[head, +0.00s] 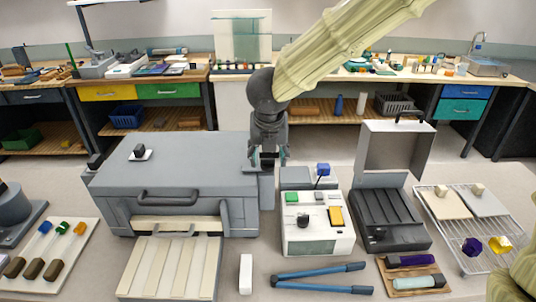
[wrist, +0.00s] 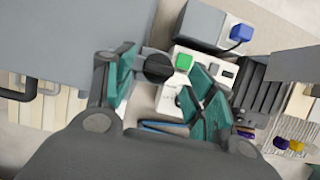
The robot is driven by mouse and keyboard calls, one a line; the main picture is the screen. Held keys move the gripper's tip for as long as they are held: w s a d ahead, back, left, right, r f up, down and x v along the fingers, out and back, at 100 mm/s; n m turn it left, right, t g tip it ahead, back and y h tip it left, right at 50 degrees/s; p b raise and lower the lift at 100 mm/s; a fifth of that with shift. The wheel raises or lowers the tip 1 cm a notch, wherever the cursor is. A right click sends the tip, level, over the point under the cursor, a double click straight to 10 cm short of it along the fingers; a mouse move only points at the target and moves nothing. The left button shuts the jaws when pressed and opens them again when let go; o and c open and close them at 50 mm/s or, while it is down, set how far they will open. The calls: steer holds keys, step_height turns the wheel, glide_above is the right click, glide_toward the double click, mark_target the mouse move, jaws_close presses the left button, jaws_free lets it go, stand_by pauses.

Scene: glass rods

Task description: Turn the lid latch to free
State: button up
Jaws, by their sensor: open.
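A large grey box (head: 180,172) with a closed lid and a front handle (head: 168,197) stands at centre left. A small dark knob on a white plate (head: 139,154) sits on its lid; I cannot tell whether it is the latch. My gripper (head: 268,160) points down, open, above a grey post (head: 266,190) at the box's right side. In the wrist view, a round dark knob (wrist: 160,68) shows between the spread green-padded fingers (wrist: 163,88), apart from both. It may be the lid latch, but its turned position is unclear. My gripper hides this spot in the head view.
Right of the post stands a white device (head: 317,228) with green and yellow buttons, a blue-topped stalk behind it. An open black case (head: 390,215) and a wire rack (head: 470,215) lie further right. Blue-handled tongs (head: 322,276) and a slatted tray (head: 172,265) lie in front.

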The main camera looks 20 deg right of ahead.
steer(key=shift+s+f, duration=0.1)
steer(key=shift+s, duration=0.05)
steer(key=shift+w+f, duration=0.5)
steer(key=shift+w, duration=0.05)
steer(key=shift+s+r, duration=0.2)
steer(key=shift+s, duration=0.05)
steer(key=shift+c, duration=1.3)
jaws_close()
